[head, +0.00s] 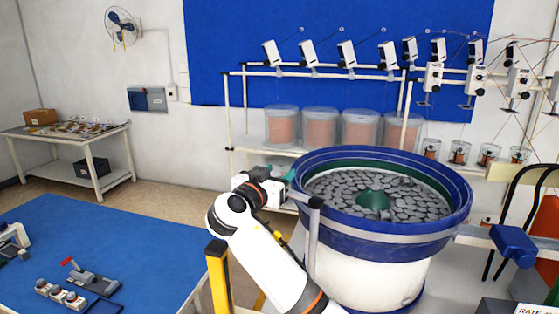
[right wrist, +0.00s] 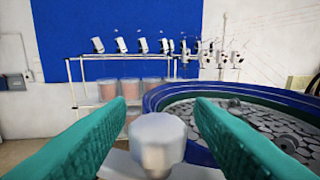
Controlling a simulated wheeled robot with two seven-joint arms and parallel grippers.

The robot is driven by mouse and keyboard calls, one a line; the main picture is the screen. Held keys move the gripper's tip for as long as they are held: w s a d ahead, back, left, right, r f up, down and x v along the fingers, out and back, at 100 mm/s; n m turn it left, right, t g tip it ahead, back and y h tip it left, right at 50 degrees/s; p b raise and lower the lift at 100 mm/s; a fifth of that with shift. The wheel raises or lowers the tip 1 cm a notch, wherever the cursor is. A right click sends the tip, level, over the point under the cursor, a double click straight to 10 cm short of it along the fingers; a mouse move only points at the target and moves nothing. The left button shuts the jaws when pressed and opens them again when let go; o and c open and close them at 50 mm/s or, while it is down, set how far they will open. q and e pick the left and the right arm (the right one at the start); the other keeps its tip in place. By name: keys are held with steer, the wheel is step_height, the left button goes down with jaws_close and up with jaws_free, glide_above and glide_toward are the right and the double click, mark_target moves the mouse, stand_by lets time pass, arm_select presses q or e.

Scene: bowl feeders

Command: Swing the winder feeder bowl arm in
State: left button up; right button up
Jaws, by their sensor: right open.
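The feeder bowl (head: 345,228) is blue with a green inner band, full of flat grey discs, and stands on a white drum. Its rim also shows in the right wrist view (right wrist: 200,92). A grey arm with an upright post (head: 314,232) stands at the bowl's near left side. In the right wrist view a rounded grey knob (right wrist: 158,145) sits low between my fingers, with a gap on each side. My right gripper (head: 289,177) is open at the bowl's left rim; its teal fingers (right wrist: 158,108) straddle the knob's line. My left gripper is out of view.
A yellow post (head: 218,278) stands beside my right arm. A blue table (head: 150,235) with small parts is at left. A rack (head: 320,72) with several spools is behind the bowl. A blue clamp block (head: 513,243) on a rail is at right.

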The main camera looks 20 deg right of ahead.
steer(key=shift+w+d, duration=0.45)
steer(key=shift+w, duration=0.1)
steer(key=shift+c, duration=0.6)
jaws_close()
